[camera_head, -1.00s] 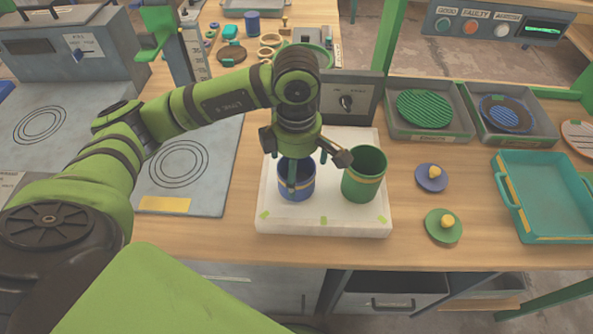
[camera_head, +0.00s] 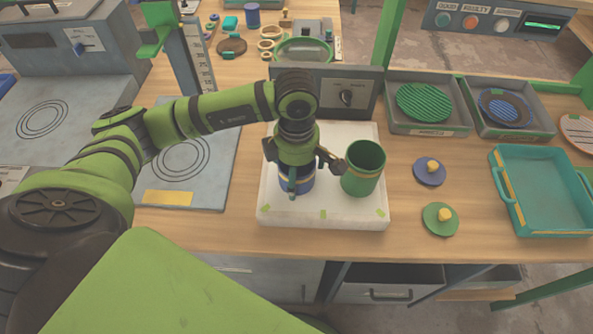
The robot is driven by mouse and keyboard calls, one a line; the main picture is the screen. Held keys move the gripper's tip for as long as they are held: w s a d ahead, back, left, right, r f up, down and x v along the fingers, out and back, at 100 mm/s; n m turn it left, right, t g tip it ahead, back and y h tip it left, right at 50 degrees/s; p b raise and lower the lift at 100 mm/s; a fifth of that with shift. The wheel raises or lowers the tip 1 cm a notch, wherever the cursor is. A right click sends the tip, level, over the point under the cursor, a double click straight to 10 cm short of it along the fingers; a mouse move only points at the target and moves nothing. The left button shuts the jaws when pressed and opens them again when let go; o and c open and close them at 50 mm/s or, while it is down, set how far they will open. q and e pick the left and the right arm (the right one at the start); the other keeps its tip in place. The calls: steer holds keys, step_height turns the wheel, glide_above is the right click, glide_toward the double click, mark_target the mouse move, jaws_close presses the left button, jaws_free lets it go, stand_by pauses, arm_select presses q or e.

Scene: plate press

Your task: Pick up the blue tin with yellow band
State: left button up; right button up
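I cannot tell whether the fingers touch or grip the tin. My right gripper is not in view.
The white board (camera_head: 320,219) has green corner marks. Two knobbed lids (camera_head: 429,171) (camera_head: 440,219) and a teal tray (camera_head: 545,190) lie to the right. Grey trays (camera_head: 430,131) hold discs at the back right.

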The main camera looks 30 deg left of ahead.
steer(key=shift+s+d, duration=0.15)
arm_select(q)
steer(key=shift+r+b, duration=0.3)
steer(key=shift+r, duration=0.3)
step_height(320, 180, up, 5)
steer(key=shift+s+d+r+b, duration=0.1)
steer(key=shift+d+r+b, duration=0.05)
steer(key=shift+b, duration=1.05)
step_height(320, 180, down, 4)
steer(key=p, duration=0.6)
steer(key=shift+p, duration=0.4)
steer(key=shift+f, duration=0.4)
steer(key=c, duration=1.2)
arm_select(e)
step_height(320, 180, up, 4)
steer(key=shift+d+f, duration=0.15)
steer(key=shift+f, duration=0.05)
